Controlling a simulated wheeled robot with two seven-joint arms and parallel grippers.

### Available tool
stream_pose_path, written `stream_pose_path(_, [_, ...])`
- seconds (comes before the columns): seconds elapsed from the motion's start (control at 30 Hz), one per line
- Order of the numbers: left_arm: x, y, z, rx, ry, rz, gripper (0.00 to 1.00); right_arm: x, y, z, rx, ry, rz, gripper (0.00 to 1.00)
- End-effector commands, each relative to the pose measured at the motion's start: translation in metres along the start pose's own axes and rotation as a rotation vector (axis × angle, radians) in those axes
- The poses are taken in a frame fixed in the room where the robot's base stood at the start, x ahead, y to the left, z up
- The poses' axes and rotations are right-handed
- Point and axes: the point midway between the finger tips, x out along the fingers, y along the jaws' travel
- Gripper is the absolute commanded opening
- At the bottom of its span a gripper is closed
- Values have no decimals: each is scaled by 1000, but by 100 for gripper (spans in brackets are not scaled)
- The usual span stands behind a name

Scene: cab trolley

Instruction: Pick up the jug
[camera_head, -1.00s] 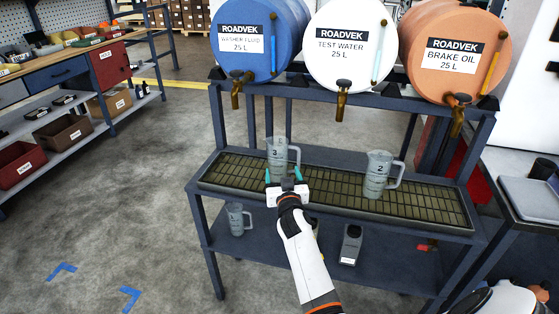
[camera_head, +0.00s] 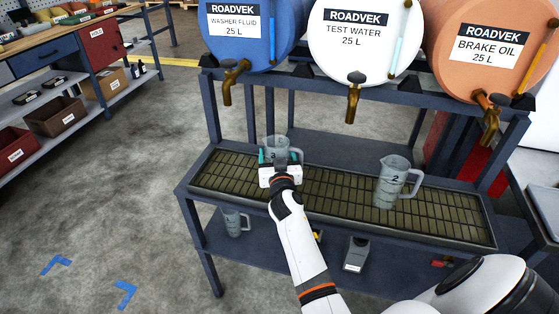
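A clear grey jug marked 3 (camera_head: 277,147) stands upright on the slatted drip tray (camera_head: 335,190), left of its middle. My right gripper (camera_head: 278,158) is in front of it, with its teal fingertips spread to either side of the jug's body. The fingers look open; whether they touch the jug cannot be told. The gripper hides the jug's lower part. A second jug, marked 2 (camera_head: 391,184), stands upright on the tray to the right, its handle to the right. Another jug (camera_head: 234,222) stands on the lower shelf. My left gripper is out of view.
Blue (camera_head: 240,32), white (camera_head: 355,58) and orange (camera_head: 480,75) drums with brass taps sit above the tray. A dark grey device (camera_head: 356,254) is on the lower shelf. A workbench (camera_head: 60,60) stands at the left, with open floor between.

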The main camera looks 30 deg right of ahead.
Motion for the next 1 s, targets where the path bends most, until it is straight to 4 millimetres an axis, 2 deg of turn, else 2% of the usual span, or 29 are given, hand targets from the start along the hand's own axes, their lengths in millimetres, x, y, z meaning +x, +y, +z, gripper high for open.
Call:
stream_pose_path(0.07, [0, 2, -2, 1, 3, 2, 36, 0, 0, 0, 0, 0, 1, 72])
stream_pose_path(0.1, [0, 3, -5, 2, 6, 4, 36, 0, 0, 0, 0, 0, 1, 68])
stream_pose_path(0.3, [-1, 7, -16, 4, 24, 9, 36, 0, 0, 0, 0, 1, 0, 36])
stream_pose_path(0.5, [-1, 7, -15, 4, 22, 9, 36, 0, 0, -1, -1, 2, 0, 35])
stream_pose_path(0.6, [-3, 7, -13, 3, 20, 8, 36, 0, -1, 5, -1, 1, -1, 35])
stream_pose_path(1.0, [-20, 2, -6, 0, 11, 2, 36, 0, 0, 81, 0, -4, 1, 35])
